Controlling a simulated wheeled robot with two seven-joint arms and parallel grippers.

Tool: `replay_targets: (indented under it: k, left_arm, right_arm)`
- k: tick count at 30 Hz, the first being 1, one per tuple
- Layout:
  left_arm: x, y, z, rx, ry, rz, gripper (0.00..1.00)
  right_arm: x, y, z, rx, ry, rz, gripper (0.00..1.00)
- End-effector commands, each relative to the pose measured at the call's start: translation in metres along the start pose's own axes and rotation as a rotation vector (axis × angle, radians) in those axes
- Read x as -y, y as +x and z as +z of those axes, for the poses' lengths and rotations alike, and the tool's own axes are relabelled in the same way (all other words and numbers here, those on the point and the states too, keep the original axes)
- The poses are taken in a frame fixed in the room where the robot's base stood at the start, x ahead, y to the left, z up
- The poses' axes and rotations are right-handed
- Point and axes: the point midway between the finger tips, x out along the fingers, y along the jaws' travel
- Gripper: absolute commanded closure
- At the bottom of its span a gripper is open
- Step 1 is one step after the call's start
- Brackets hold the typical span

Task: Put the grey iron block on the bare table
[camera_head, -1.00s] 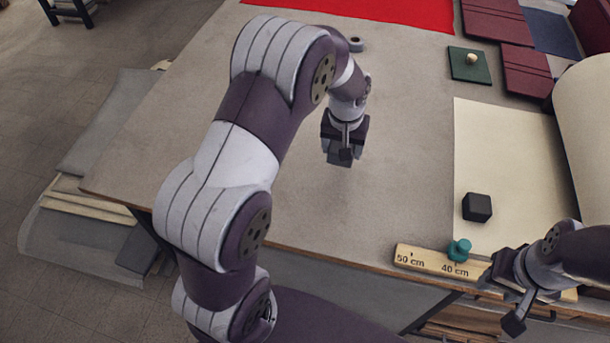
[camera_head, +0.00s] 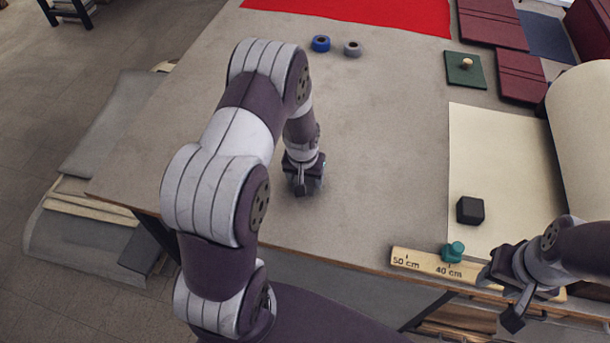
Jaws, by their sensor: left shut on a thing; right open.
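My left gripper (camera_head: 302,188) is shut on a grey block, the grey iron block (camera_head: 315,184), over the bare grey-beige table (camera_head: 385,150), left of the cream sheet. The fingers hide most of the block. It is low over the table, and I cannot tell whether it touches the top. My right gripper (camera_head: 500,300) is open and empty at the table's front edge, at the lower right.
A black block (camera_head: 470,210) sits on the cream sheet (camera_head: 500,150). A teal knobbed piece (camera_head: 453,252) is on the wooden ruler (camera_head: 425,263) at the front edge. Blue (camera_head: 320,43) and grey (camera_head: 352,49) rolls stand at the back. The table's middle is clear.

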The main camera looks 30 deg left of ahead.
Motion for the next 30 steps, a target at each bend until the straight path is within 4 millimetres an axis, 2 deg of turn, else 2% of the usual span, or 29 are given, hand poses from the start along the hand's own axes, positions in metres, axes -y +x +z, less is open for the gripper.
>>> replay_targets:
  k: [2, 3, 5, 6, 13, 17, 20, 27, 30]
  left_arm:
    - [0.000, 0.002, -0.001, -0.003, 0.000, 0.000, 1.00]
    - [0.000, 0.003, 0.001, 0.000, 0.000, 0.000, 0.28]
    - [0.000, 0.002, 0.000, 0.000, 0.000, 0.000, 0.09]
    - [0.000, 0.002, 0.001, 0.001, 0.000, 0.000, 0.06]
    - [0.000, 0.002, 0.000, 0.001, 0.000, 0.000, 0.06]
    - [0.000, -0.005, -0.001, -0.002, 0.000, 0.000, 0.06]
    - [0.000, -0.023, -0.001, -0.004, 0.000, 0.000, 0.06]
    - [0.000, -0.084, -0.001, -0.006, -0.001, 0.000, 0.06]
    - [0.000, -0.103, -0.001, -0.003, -0.001, 0.000, 0.06]
  right_arm:
    - [0.000, 0.002, 0.000, 0.000, 0.000, 0.000, 0.57]
    - [0.000, 0.002, 0.000, 0.000, 0.000, 0.000, 0.57]
    - [0.000, 0.002, 0.000, 0.000, 0.000, 0.000, 0.57]
    - [0.000, 0.002, 0.000, 0.000, 0.000, 0.000, 0.57]
    - [0.000, 0.001, 0.000, 0.000, 0.000, 0.000, 0.57]
    - [0.000, 0.002, 0.000, 0.000, 0.000, 0.000, 0.57]
    - [0.000, 0.006, 0.001, 0.000, 0.000, 0.000, 0.57]
    - [0.000, 0.017, 0.002, 0.000, 0.000, 0.000, 0.57]
    - [0.000, 0.019, 0.002, 0.000, 0.000, 0.000, 0.57]
